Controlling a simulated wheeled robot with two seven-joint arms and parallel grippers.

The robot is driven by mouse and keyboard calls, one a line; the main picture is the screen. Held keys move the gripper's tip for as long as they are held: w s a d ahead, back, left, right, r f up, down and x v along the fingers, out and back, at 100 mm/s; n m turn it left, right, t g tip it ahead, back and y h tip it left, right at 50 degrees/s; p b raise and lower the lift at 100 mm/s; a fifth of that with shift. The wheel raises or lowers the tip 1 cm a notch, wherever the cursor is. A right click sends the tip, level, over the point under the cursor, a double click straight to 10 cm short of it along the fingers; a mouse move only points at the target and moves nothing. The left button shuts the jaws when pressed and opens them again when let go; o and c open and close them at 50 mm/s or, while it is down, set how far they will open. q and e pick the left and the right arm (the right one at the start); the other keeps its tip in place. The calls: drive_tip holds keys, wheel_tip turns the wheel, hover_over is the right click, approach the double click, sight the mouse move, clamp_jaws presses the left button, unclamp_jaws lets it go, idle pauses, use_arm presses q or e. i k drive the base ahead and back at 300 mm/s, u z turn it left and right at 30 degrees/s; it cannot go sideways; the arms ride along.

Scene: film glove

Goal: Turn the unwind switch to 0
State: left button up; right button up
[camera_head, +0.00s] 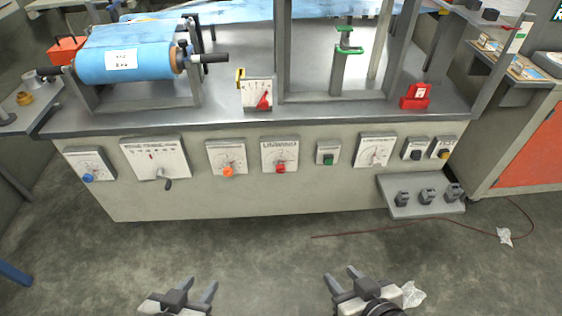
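A row of dial and switch panels runs along the front of the grey machine (250,196). One has a red knob (281,168), one an orange knob (228,171), one a blue knob (89,177) and one a dark lever (167,183). A dial panel (374,151) stands further right. My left gripper (197,286) and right gripper (343,276) are both open and empty, low in front of the machine, touching none of the panels.
A blue film roll (125,62) sits on top at the left. A red-handled switch box (257,94) and a red block (415,97) stand on the top edge. A pedal shelf (417,207) juts out at the right. A cable (430,231) lies on the floor, which is otherwise mostly clear.

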sight(280, 169)
drive_tip(key=z, duration=2.6)
drive_tip(key=k, duration=1.5)
drive_tip(key=u, duration=1.9)
drive_tip(key=i, duration=1.5)
drive_tip(key=u, duration=0.05)
